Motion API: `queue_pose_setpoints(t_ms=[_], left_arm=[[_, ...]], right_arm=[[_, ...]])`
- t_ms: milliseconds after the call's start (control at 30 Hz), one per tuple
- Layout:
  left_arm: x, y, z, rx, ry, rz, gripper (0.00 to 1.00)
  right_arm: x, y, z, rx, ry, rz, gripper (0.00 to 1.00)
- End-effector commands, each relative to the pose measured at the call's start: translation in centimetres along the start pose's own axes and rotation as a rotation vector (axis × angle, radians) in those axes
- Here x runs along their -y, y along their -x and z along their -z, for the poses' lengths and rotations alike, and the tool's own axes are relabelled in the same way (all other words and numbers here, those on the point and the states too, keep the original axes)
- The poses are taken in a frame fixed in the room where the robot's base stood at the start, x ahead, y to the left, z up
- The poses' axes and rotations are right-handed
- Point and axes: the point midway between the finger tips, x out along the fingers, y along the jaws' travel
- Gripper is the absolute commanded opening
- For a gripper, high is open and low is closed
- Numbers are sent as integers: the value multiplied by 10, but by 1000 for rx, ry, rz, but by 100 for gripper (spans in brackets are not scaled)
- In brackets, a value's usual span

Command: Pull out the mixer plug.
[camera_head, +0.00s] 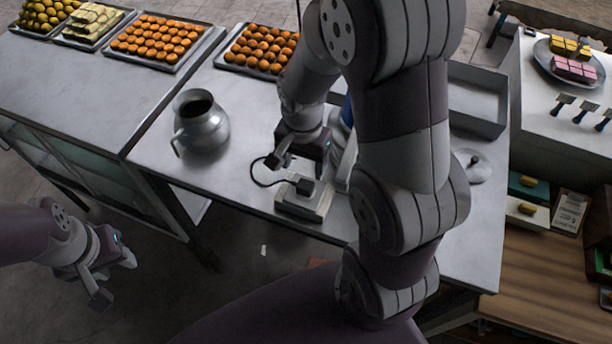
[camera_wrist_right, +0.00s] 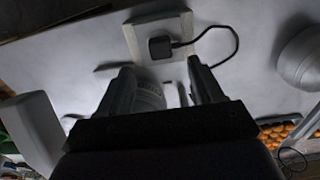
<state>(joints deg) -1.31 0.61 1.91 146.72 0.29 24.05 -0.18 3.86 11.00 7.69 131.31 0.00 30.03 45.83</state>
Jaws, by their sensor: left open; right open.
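The black mixer plug (camera_head: 305,186) sits on a pale socket block (camera_head: 290,207) near the table's front edge, its dark cord looping to the left. In the right wrist view the plug (camera_wrist_right: 160,47) rests against the block (camera_wrist_right: 133,42), beyond my fingertips. My right gripper (camera_head: 299,160) is open just behind the plug, apart from it; its two fingers (camera_wrist_right: 165,78) show in the wrist view with no plug between them. The blue and white mixer (camera_head: 345,140) is mostly hidden behind my right arm. My left gripper (camera_head: 112,280) is open and empty, off the table at lower left.
A metal pot (camera_head: 201,128) stands left of the plug. Trays of orange round food (camera_head: 158,44) line the back. A metal lid (camera_head: 472,166) and an empty grey tray (camera_head: 478,98) lie right of my arm. The tabletop between pot and socket block is mostly clear.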

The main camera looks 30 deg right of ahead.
Motion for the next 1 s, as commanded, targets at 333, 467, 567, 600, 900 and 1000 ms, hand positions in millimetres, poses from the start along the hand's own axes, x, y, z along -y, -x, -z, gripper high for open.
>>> queue_pose_setpoints(t_ms=[333,467,567,600,900,1000], left_arm=[[0,-14,-1,-1,0,0,43],[0,-30,-3,-1,0,0,43],[0,-45,-5,-1,0,0,43],[0,-50,-6,-1,0,0,43],[0,-75,-8,-1,0,0,43],[0,-76,-9,-1,0,0,43]], right_arm=[[0,-15,0,0,2,0,66],[0,-32,0,0,3,0,66],[0,-47,0,0,3,0,66],[0,-53,0,0,3,0,66],[0,-88,0,0,3,0,66],[0,-91,0,0,3,0,66]])
